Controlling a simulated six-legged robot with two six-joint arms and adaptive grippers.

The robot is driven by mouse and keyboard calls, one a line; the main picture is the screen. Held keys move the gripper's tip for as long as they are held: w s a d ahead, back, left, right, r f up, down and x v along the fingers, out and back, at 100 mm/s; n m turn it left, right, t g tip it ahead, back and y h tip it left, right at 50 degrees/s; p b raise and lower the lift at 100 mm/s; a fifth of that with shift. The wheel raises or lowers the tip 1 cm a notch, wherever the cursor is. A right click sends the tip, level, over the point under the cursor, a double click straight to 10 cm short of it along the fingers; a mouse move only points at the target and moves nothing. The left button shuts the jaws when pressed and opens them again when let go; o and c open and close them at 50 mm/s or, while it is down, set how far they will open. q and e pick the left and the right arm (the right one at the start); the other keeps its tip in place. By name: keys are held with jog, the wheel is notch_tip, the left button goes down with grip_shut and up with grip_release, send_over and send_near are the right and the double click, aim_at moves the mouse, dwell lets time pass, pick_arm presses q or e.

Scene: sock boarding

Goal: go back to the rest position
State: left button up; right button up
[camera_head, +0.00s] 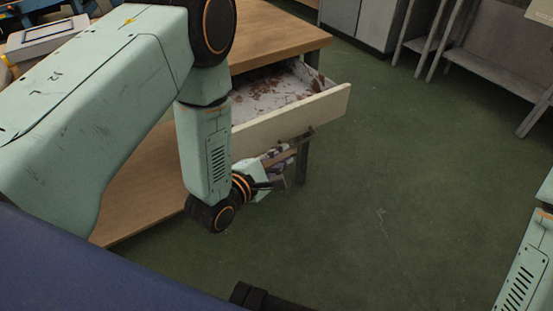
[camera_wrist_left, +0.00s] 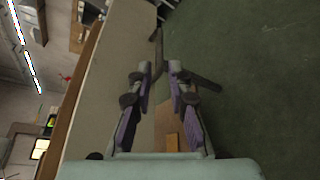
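My left arm comes in from the left in the head view, with its gripper (camera_head: 284,152) low in front of the open drawer (camera_head: 290,118). The left wrist view shows the two purple-padded fingers of this gripper (camera_wrist_left: 157,74) apart, with a clear gap. A dark bar, seemingly the drawer handle (camera_wrist_left: 157,48), lies in line with the gap; I cannot tell whether it touches a finger. The drawer's inside is pale with reddish-brown stains. Only a link of my right arm shows at the right edge of the head view; its gripper is out of view.
The drawer juts from a wooden table (camera_head: 275,35). A device with a pale screen (camera_head: 48,31) is at the top left. Grey cabinets (camera_head: 362,20) and a grey bench (camera_head: 495,55) stand at the back. The green floor (camera_head: 410,190) is clear at centre right.

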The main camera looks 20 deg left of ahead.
pick_arm(q)
jog(key=shift+v, duration=0.9)
jog(key=s+a+f+m+g+y, duration=0.3)
jog(key=s+f+m+g, duration=0.4)
jog(key=s+f+m, duration=0.5)
jog(key=s+a+m+g+y, duration=0.1)
jog(key=s+m+g, duration=0.2)
jog(key=s, duration=0.6)
jog(key=s+a+m+g+p, duration=0.1)
jog(key=s+m+g, duration=0.3)
jog(key=s, duration=0.6)
jog(key=shift+s+a+f+m+g+y, duration=0.3)
jog(key=shift+a+f+m+y, duration=0.1)
jog(key=shift+a+m, duration=0.4)
